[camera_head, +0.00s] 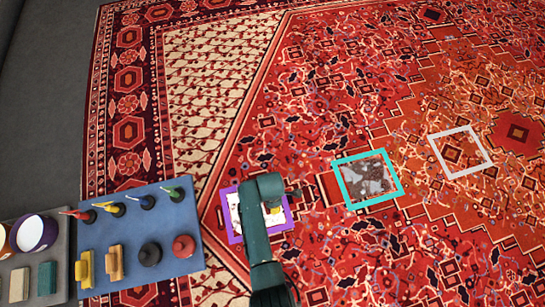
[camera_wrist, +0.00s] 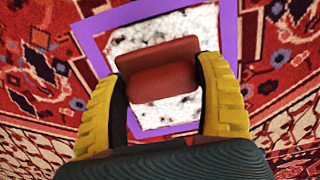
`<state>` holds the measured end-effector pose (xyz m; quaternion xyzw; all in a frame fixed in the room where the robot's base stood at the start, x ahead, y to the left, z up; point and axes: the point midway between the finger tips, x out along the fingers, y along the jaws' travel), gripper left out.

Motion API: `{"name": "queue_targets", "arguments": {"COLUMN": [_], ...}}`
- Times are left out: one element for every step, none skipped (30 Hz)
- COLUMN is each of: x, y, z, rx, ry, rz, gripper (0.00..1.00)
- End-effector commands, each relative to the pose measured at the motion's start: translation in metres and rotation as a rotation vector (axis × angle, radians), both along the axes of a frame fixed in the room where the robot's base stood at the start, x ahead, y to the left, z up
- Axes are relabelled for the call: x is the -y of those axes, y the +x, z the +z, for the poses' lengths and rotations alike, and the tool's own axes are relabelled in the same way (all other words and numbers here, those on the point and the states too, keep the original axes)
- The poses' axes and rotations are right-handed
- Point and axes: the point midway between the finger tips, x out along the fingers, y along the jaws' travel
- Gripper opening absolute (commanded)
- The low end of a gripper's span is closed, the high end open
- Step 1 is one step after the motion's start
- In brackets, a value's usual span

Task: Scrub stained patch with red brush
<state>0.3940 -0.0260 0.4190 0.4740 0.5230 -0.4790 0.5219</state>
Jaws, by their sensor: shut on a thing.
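My gripper (camera_wrist: 165,90) has yellow fingers shut on a red brush (camera_wrist: 160,70), which shows between them in the wrist view. Whether the brush touches the patch cannot be told. A cyan-framed patch (camera_head: 367,178) with grey stains lies to the right. A white-framed patch (camera_head: 460,151) farther right shows rug pattern.
The patterned rug (camera_head: 330,80) is otherwise clear.

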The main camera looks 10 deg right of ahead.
Motion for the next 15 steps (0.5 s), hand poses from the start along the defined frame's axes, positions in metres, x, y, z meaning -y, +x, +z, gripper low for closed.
{"name": "queue_targets", "arguments": {"x": [0.0, 0.0, 0.0, 0.0, 0.001, 0.001, 0.001, 0.001, 0.001, 0.001, 0.001, 0.001, 0.001, 0.001, 0.001], "y": [0.001, 0.001, 0.001, 0.001, 0.001, 0.001, 0.001, 0.001, 0.001, 0.001, 0.0, 0.0, 0.0, 0.0, 0.0], "z": [0.012, 0.015, 0.02, 0.023, 0.026, 0.03, 0.033, 0.035, 0.037, 0.039, 0.039, 0.04, 0.04, 0.039, 0.039], "rx": [0.001, 0.001, 0.002, 0.002, 0.002, 0.002, 0.002, 0.002, 0.002, 0.001, 0.001, 0.001, 0.001, 0.001, 0.001], "ry": [-0.001, -0.001, -0.001, -0.001, -0.001, -0.001, 0.0, 0.0, 0.0, 0.0, 0.0, 0.0, 0.0, 0.0, 0.0], "rz": [-0.001, -0.001, -0.001, -0.001, -0.001, -0.001, -0.001, -0.001, -0.002, -0.002, -0.002, -0.002, -0.002, -0.002, -0.002], "gripper": [0.39, 0.39, 0.39, 0.39, 0.39, 0.39, 0.39, 0.39, 0.39, 0.39, 0.39, 0.39, 0.39, 0.39, 0.39]}}
